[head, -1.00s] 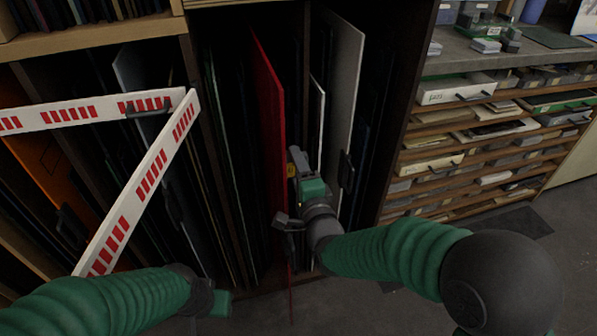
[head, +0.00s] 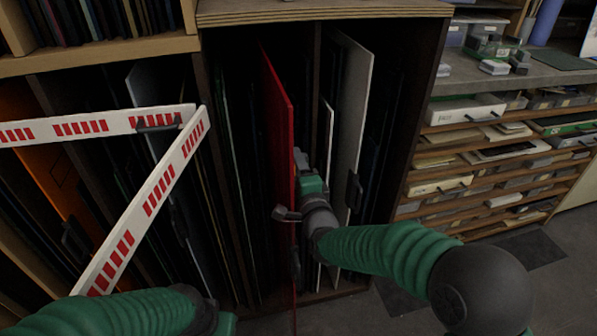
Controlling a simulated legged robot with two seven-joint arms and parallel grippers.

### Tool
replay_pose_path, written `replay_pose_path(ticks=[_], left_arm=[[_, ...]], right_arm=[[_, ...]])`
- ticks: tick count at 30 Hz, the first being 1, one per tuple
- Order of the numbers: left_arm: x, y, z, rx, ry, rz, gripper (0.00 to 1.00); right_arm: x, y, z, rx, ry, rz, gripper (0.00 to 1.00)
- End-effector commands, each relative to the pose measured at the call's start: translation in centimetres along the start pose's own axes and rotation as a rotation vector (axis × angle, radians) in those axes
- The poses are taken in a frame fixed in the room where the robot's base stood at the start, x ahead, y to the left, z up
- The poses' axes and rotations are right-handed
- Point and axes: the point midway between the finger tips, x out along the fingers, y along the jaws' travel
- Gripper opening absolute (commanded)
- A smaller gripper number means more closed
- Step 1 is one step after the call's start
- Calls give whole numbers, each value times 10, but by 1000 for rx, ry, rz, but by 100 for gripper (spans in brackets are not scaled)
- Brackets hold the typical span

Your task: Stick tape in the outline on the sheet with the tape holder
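An orange sheet (head: 58,190) stands in the rack at the far left, with a thin dark outline (head: 58,168) on it. A red sheet (head: 278,140) stands upright in the middle rack bay. My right gripper (head: 300,164) is at the red sheet's right side, with a grey part at its tip; I cannot tell whether this is a finger or a held thing. My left gripper (head: 226,322) is low at the bottom edge, mostly cut off, and its fingers are not visible. I cannot make out a tape holder for certain.
White-and-red striped barrier bars (head: 150,200) cross in front of the left bay. White panels (head: 352,120) stand right of my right gripper. A drawer cabinet (head: 480,190) stands at the right.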

Motion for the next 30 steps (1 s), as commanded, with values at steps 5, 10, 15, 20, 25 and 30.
replay_pose_path(ticks=[5,10,15,20,25,30], left_arm=[[4,0,1,0,0,0,36],[6,0,2,0,0,0,36],[7,0,2,0,0,0,36],[10,0,2,0,0,0,36],[11,0,3,0,0,0,36],[11,0,3,0,0,0,36]], right_arm=[[-15,0,1,-1,-3,-2,6],[-32,0,0,0,-2,-2,6],[-38,-1,0,1,-3,-2,6],[-53,0,0,0,-1,-1,6],[-68,0,0,-1,-1,0,6],[-74,0,1,-1,-2,-1,6]])
